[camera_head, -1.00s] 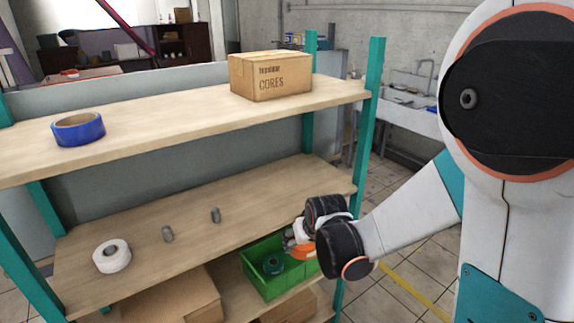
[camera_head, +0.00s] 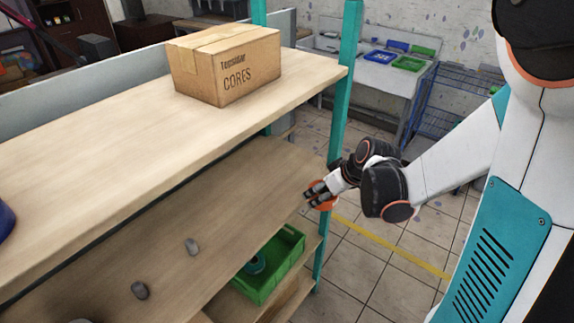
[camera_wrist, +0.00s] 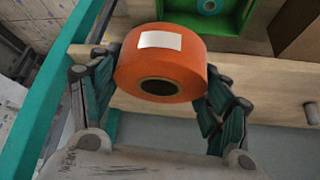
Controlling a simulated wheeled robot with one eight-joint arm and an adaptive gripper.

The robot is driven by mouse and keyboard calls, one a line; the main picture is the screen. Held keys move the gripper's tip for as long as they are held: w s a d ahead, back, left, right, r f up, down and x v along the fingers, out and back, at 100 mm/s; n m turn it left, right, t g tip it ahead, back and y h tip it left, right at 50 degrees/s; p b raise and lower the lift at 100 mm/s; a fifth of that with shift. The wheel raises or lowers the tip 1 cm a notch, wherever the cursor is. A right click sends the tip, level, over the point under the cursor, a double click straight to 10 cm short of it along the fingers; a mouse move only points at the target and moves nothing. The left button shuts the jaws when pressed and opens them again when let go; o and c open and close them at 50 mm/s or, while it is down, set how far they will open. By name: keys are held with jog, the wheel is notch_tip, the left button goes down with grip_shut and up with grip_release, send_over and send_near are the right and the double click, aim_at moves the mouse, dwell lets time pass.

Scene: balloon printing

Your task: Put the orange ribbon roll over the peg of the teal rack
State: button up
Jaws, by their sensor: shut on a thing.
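The orange ribbon roll (camera_wrist: 185,75) has a white label and a dark centre hole. My gripper (camera_wrist: 158,80) is shut on it, with a finger on each side. In the head view my gripper (camera_head: 318,194) holds the roll (camera_head: 326,205) beside the right end of the middle shelf, mostly hidden by the fingers. The teal rack (camera_head: 340,95) has wooden shelves. Two short grey pegs (camera_head: 192,246) (camera_head: 139,290) show on the middle shelf, to the left of my gripper and apart from the roll.
A green bin (camera_head: 288,272) holding a teal roll (camera_head: 254,264) sits below the middle shelf. A cardboard box (camera_head: 225,70) stands on the top shelf (camera_head: 110,150). A blue roll (camera_head: 5,222) is cut off at the left edge. Open floor lies right of the rack.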

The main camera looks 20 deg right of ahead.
jog(key=w+a, duration=0.2)
jog(key=w, duration=0.3)
jog(key=w+a+b, duration=0.1)
jog(key=w+a, duration=0.1)
jog(key=w, duration=0.3)
jog(key=w+a, duration=0.2)
jog(key=w, duration=0.3)
jog(key=shift+w+a+b, duration=0.15)
jog(key=shift+a+b, duration=0.05)
jog(key=shift+b, duration=0.2)
jog(key=x, duration=0.1)
jog(key=b+x, duration=0.1)
jog(key=x, duration=0.1)
jog(key=shift+s+d+f, duration=0.1)
jog(key=shift+s+f, duration=0.1)
jog(key=shift+s, duration=0.1)
jog(key=shift+f, duration=0.3)
jog(key=shift+f, duration=0.15)
jog(key=o, duration=1.1)
